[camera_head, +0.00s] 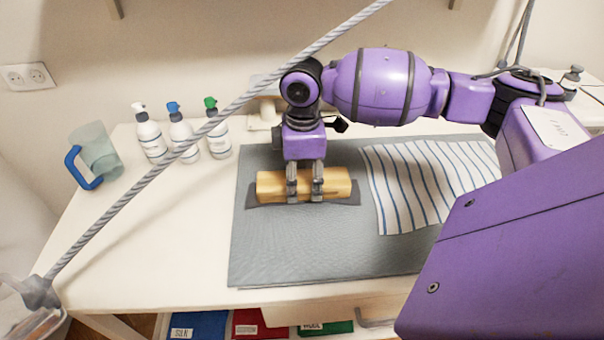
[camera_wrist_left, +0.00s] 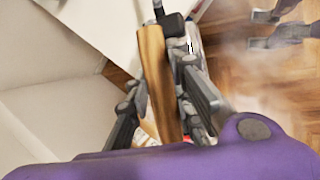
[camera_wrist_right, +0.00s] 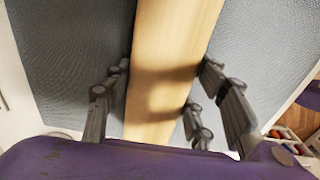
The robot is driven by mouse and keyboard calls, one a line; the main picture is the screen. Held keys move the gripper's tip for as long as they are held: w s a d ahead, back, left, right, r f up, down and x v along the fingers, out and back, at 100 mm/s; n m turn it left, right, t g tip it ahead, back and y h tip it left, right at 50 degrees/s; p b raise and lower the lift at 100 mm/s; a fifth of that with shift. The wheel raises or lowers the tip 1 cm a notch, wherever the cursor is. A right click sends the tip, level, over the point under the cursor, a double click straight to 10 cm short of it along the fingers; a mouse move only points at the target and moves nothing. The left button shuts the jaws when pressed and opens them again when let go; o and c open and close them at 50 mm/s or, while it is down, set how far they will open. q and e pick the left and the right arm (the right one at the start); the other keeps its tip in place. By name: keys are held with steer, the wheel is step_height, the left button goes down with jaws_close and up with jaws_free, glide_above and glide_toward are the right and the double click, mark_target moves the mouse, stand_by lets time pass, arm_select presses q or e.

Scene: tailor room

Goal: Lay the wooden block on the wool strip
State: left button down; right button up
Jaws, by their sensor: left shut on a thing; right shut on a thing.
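The wooden block (camera_head: 275,187) lies lengthwise over the dark grey wool strip (camera_head: 348,195) on the grey mat. The strip's two ends stick out past the block. My right gripper (camera_head: 304,192) points down and is shut across the block's middle. The block seems to rest on the strip, though its underside is hidden. In the right wrist view the block (camera_wrist_right: 172,45) runs between the fingers. My left gripper (camera_wrist_left: 160,80) is shut on a brown wooden handle (camera_wrist_left: 153,55) of a tool mostly hidden by the fingers.
A striped cloth (camera_head: 415,180) lies on the mat (camera_head: 300,250) right of the block. Several pump bottles (camera_head: 182,135) and a blue-handled jug (camera_head: 95,152) stand at the left. Labelled fabric bins (camera_head: 200,325) sit below the table edge.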

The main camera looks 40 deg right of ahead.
mark_target(302, 178)
arm_select(q)
steer(key=shift+r, duration=0.65)
arm_select(e)
steer(key=shift+f, duration=0.15)
arm_select(q)
steer(key=shift+r, duration=0.1)
arm_select(e)
steer(key=shift+s+f, duration=0.1)
steer(key=shift+f, duration=0.35)
jaws_close()
arm_select(q)
steer(key=shift+w, duration=0.1)
arm_select(e)
steer(key=o, duration=1.6)
jaws_free()
steer(key=shift+r, duration=0.1)
arm_select(q)
steer(key=shift+f, duration=0.55)
arm_select(e)
steer(key=shift+r, duration=0.45)
arm_select(q)
step_height(302, 178, up, 2)
steer(key=shift+r+p, duration=0.15)
steer(key=shift+p, duration=0.4)
arm_select(e)
step_height(302, 178, up, 12)
steer(key=shift+r, duration=0.25)
